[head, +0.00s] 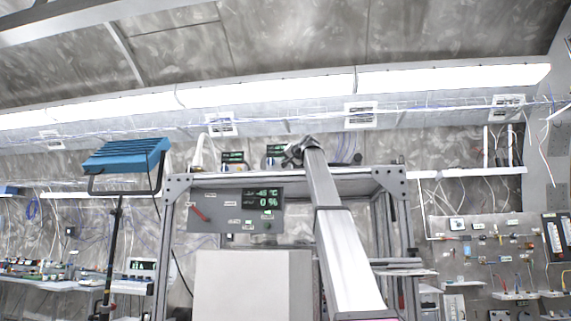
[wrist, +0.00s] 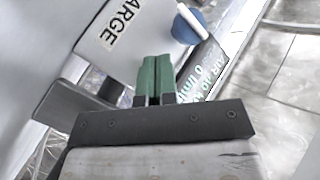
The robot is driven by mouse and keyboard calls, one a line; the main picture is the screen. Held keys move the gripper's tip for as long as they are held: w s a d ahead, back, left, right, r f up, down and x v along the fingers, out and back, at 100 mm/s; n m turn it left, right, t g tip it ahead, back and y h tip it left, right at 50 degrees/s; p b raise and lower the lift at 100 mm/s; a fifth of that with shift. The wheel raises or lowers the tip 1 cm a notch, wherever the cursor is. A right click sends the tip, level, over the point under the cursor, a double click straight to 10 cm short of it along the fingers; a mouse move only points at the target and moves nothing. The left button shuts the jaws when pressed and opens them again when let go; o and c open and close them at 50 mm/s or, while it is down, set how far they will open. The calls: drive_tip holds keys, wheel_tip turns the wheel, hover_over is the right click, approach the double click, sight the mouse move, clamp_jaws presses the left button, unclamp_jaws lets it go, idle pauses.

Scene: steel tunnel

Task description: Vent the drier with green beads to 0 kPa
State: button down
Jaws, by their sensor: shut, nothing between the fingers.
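No green beads are recognisable in either view, so I cannot tell which fitting belongs to the drier. In the wrist view my gripper (wrist: 155,68) has its two green fingers together, with nothing seen between them. Beyond the fingers is a pale surface with a black-on-white label (wrist: 122,23), partly cut off, ending in "ARGE". A blue round part (wrist: 187,26) with a white bar lies just past the fingertips, apart from them as far as I can tell. In the head view my arm reaches up to the frame's top shelf.
A grey panel (head: 227,213) has a red lever (head: 200,213) and a display (head: 264,197) reading about -46 °C and 0 %. Two small displays stand on the shelf above. A blue lamp (head: 126,155) on a stand is at left. A fittings board (head: 490,260) is at right.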

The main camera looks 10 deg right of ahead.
drive_tip(key=shift+w+d, duration=0.2)
drive_tip(key=shift+w, duration=0.3)
idle(2.5)
drive_tip(key=shift+s, duration=0.1)
idle(0.8)
drive_tip(key=shift+s+a, duration=0.3)
drive_tip(key=shift+s, duration=0.55)
drive_tip(key=shift+s+a, duration=0.25)
drive_tip(key=shift+s, duration=0.55)
drive_tip(key=shift+s+a, duration=0.3)
drive_tip(key=shift+s, duration=0.45)
drive_tip(key=shift+s+a, duration=0.25)
drive_tip(key=shift+s, duration=0.55)
